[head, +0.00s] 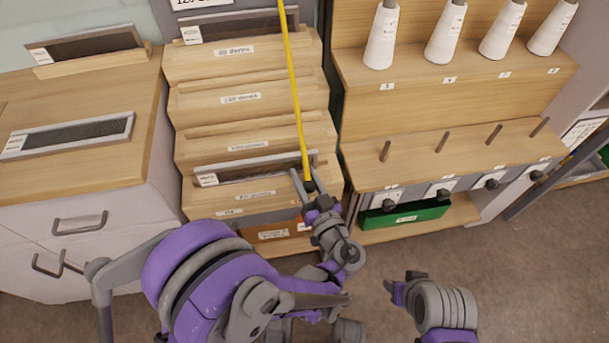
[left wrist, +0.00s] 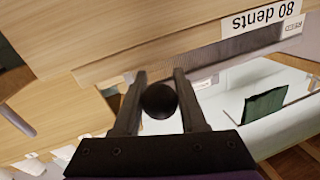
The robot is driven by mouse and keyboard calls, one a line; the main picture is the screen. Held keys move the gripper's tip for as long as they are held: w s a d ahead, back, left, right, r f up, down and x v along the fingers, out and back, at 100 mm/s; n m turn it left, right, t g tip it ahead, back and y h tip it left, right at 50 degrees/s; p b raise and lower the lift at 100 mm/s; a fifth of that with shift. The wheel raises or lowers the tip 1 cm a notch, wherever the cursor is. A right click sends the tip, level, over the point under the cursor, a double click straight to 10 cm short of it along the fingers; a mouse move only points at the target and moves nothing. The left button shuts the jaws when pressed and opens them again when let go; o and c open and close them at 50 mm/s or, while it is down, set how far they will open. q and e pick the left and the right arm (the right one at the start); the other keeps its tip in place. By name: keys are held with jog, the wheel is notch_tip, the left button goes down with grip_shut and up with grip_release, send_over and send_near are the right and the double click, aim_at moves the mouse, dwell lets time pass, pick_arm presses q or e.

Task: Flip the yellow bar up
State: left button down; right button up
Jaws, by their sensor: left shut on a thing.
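The yellow bar (head: 295,90) is a long thin rod running from the top edge of the head view down to a black knob (head: 309,186). It leans slightly in the picture, in front of the right part of the stepped wooden rack. My left gripper (head: 304,178) is at the bar's lower end, shut on its black knob. In the left wrist view the round knob (left wrist: 159,101) sits between the two fingers; the yellow length is not visible there. My right gripper (head: 403,283) is low in the head view, away from the bar; its jaw opening is unclear.
The stepped wooden rack (head: 230,77) holds labelled metal reeds. White thread cones (head: 382,38) stand on a shelf at right, above short pegs and black knobs. A green bin (head: 405,214) sits below. Drawers (head: 75,222) stand at left; the floor at lower right is clear.

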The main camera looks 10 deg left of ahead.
jog(key=shift+r, duration=0.1)
dwell(0.7)
pick_arm(q)
jog(key=s+d+r+g+p, duration=0.1)
jog(key=s+r+p, duration=0.2)
jog(key=r+p, duration=0.5)
jog(key=s+d+r+g+h+p, duration=0.1)
jog(key=s+r+p, duration=0.2)
jog(key=r+p, duration=0.4)
jog(key=s+d+r+g+h+p, duration=0.1)
jog(key=s+r+p, duration=0.2)
jog(key=r+p, duration=0.5)
notch_tip(320, 180, up, 5)
jog(key=shift+f+m+g+p, duration=0.15)
jog(key=shift+m+g+p, duration=0.15)
jog(key=shift+g, duration=0.1)
pick_arm(e)
jog(key=w+r, duration=0.2)
jog(key=r, duration=1.2)
jog(key=w+r+t, duration=0.1)
jog(key=r, duration=1.2)
jog(key=shift+w+r, duration=0.35)
jog(key=shift+w, duration=0.05)
